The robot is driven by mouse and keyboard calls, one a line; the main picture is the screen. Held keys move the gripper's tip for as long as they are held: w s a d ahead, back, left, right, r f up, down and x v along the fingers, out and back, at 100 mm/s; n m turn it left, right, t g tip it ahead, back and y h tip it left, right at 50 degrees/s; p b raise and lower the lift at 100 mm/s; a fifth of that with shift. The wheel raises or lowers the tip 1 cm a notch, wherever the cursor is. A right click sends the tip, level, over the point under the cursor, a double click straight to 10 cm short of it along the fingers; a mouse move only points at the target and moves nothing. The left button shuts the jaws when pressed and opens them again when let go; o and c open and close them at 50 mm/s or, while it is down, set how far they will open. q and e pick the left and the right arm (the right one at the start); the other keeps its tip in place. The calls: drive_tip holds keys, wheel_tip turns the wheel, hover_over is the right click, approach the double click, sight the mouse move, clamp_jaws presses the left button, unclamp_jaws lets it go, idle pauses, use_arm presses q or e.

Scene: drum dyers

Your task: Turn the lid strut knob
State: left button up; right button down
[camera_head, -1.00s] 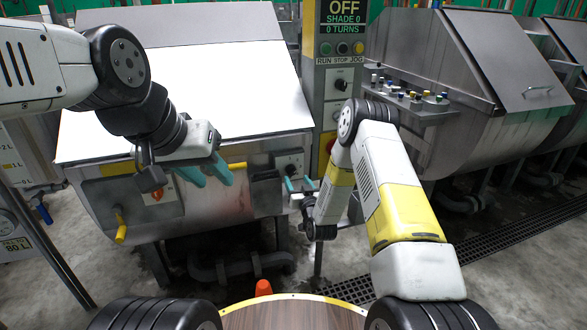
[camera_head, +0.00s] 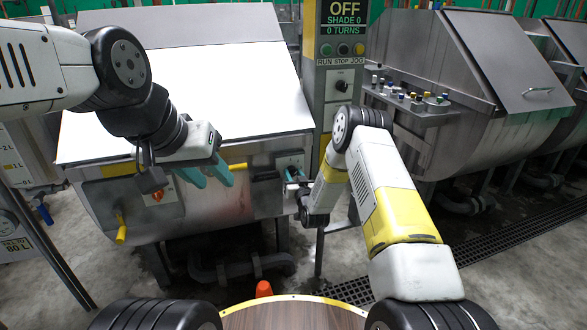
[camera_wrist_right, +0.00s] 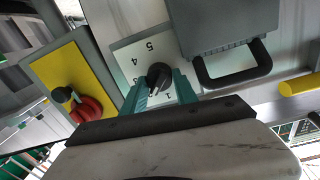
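A black knob (camera_wrist_right: 158,74) sits on a white numbered dial plate (camera_wrist_right: 135,52) on the drum's front panel, in the right wrist view. I take it as the lid strut knob. In the head view the plate (camera_head: 290,160) is on the drum's right front, its knob mostly hidden by my right gripper. My right gripper (camera_wrist_right: 161,80) is at the dial, its teal fingers apart on either side of the knob. A gap seems to show; contact is unclear. My left gripper (camera_head: 213,181) is open and empty before the drum's left front.
A red knob on a yellow plate (camera_wrist_right: 68,73) is left of the dial, and a black handle (camera_wrist_right: 232,75) right of it. A yellow bar (camera_wrist_right: 299,86) juts out further right. A control column (camera_head: 338,80) stands beside the drum.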

idle(0.3)
drive_tip(key=m, duration=0.4)
drive_tip(key=shift+d+m, duration=0.15)
drive_tip(key=shift+m, duration=2.05)
drive_tip(key=c, duration=0.9)
unclamp_jaws()
drive_tip(key=shift+c, duration=0.2)
